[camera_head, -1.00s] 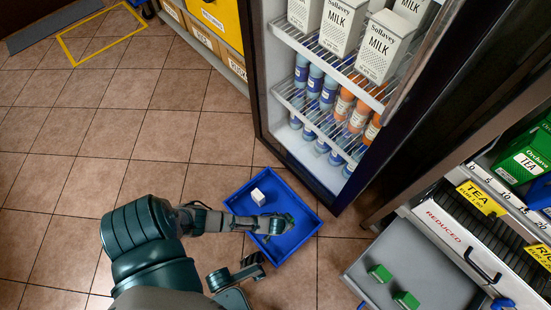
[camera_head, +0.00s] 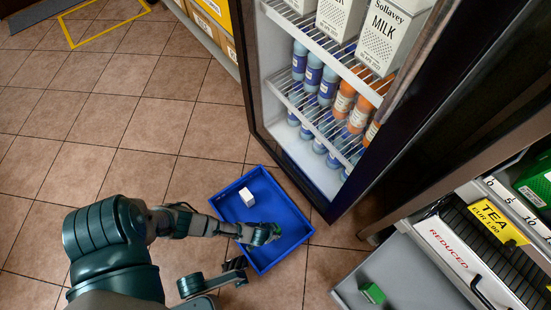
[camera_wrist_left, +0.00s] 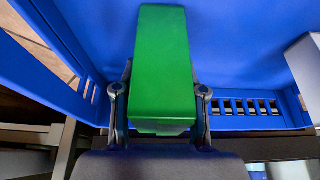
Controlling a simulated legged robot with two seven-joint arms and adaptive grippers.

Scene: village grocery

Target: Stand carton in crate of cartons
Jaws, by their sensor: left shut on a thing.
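The blue crate (camera_head: 237,225) stands on the tiled floor in front of the fridge. A white carton (camera_head: 265,193) is inside it, by its far wall; its side also shows at the right edge of the left wrist view (camera_wrist_left: 308,62). My left gripper (camera_wrist_left: 160,92) is shut on a green carton (camera_wrist_left: 163,55), with a finger on each side. In the head view this left gripper (camera_head: 262,234) is over the crate's interior, mostly hiding the green carton. I cannot tell whether the carton touches the crate floor. A dark gripper, apparently my right (camera_head: 236,267), is beside the crate's near-left wall, its jaws unclear.
The glass-fronted fridge (camera_head: 335,190) with milk cartons (camera_head: 390,38) and bottles stands just beyond the crate. At the right an open drawer (camera_head: 405,270) holds a green carton (camera_head: 373,293), below shelves with a yellow TEA sign (camera_head: 497,222). Open floor lies left.

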